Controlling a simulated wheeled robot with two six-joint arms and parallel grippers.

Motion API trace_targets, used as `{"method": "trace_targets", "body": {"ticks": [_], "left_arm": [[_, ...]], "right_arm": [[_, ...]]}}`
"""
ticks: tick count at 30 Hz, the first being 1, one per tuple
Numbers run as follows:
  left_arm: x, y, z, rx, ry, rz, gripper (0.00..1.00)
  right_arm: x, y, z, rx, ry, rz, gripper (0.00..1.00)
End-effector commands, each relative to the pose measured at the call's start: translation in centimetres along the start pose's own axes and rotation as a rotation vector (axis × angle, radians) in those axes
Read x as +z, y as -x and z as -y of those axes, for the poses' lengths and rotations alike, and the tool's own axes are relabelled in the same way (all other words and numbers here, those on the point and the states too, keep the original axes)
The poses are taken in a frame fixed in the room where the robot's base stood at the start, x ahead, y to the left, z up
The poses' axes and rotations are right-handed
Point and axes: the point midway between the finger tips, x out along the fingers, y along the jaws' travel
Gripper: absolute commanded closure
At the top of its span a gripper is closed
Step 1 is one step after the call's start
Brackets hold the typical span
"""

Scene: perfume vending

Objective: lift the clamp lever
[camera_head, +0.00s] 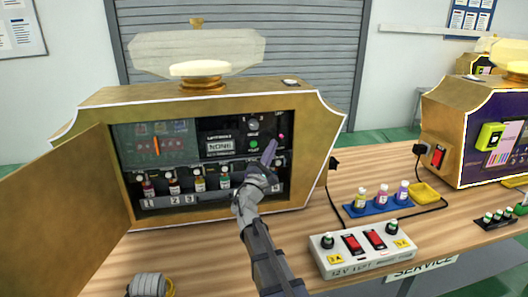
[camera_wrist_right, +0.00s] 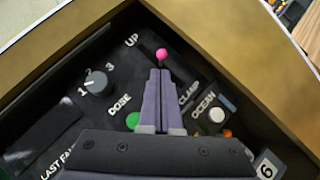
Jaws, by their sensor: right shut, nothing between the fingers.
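The clamp lever (camera_wrist_right: 161,54) ends in a pink ball knob on the dark panel inside the open gold machine, near the words UP and CLAMP. The knob also shows in the head view (camera_head: 281,137). My right gripper (camera_head: 271,146) reaches into the machine with its purple fingers shut and empty. In the right wrist view its fingertips (camera_wrist_right: 159,71) are right below the knob and hide the lever's shaft. I cannot tell whether they touch it. My left gripper's fingers do not show.
Several bottles (camera_head: 174,182) stand in the machine's lower row. The open door (camera_head: 68,215) is at left. A switch box (camera_head: 362,248) stands in front at right.

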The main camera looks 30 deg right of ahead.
Motion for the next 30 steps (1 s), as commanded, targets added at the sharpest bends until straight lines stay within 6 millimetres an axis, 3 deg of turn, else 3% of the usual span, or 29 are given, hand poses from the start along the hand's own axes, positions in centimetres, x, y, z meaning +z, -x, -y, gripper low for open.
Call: {"method": "trace_targets", "body": {"ticks": [17,30], "left_arm": [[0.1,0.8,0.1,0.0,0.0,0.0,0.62],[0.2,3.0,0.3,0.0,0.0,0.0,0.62]], "right_arm": [[0.9,-0.9,0.0,-0.001,-0.001,-0.001,1.0],[1.4,-1.2,-0.7,-0.045,0.042,-0.051,1.0]]}}
